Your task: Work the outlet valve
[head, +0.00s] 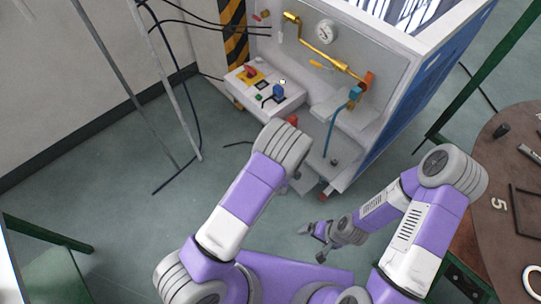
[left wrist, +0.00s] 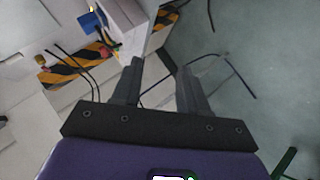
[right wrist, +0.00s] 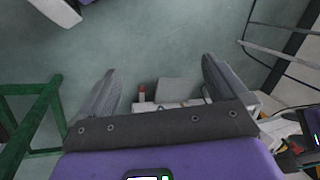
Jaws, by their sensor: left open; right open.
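The gas generator (head: 310,70) stands at top centre in the head view, with a brass pipe (head: 318,49) across its panel. An orange handle (head: 369,79) is at the pipe's lower right end, above a blue fitting and hose (head: 354,96). A yellow lever (head: 316,64) is under the pipe. I cannot tell which is the outlet valve. My right gripper (head: 312,243) is open and empty, low in front of the generator and apart from it; its fingers show in the right wrist view (right wrist: 160,72). My left gripper (left wrist: 161,70) is open and empty; my arm mostly hides it in the head view.
A control box (head: 265,91) with red and blue switches is at the generator's left. A pressure gauge (head: 325,31) is on the panel. A brown round table (head: 497,165) is at right. Cables hang at left. The floor (head: 120,190) between is mostly clear.

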